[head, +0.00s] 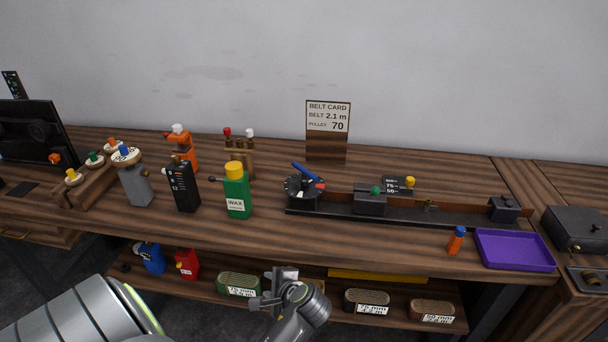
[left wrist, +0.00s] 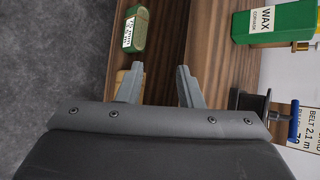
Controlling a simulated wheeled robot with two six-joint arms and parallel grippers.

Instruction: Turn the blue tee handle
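The blue tee handle (head: 306,172) is a slanted blue bar above a dark round part at the left end of the black belt rig (head: 420,213) on the bench. In the left wrist view the blue handle (left wrist: 294,120) shows at the right edge, outside the finger gap. My left gripper (head: 271,287) is below and in front of the bench top, well apart from the handle. Its two fingers (left wrist: 158,87) are spread with nothing between them. My right gripper is in neither view.
A green wax bottle (head: 237,193) stands left of the rig, with a black box (head: 183,186) beyond it. A purple tray (head: 515,250) and an orange bottle (head: 455,241) are at right. A green belt box (head: 238,285) sits on the lower shelf near my left gripper.

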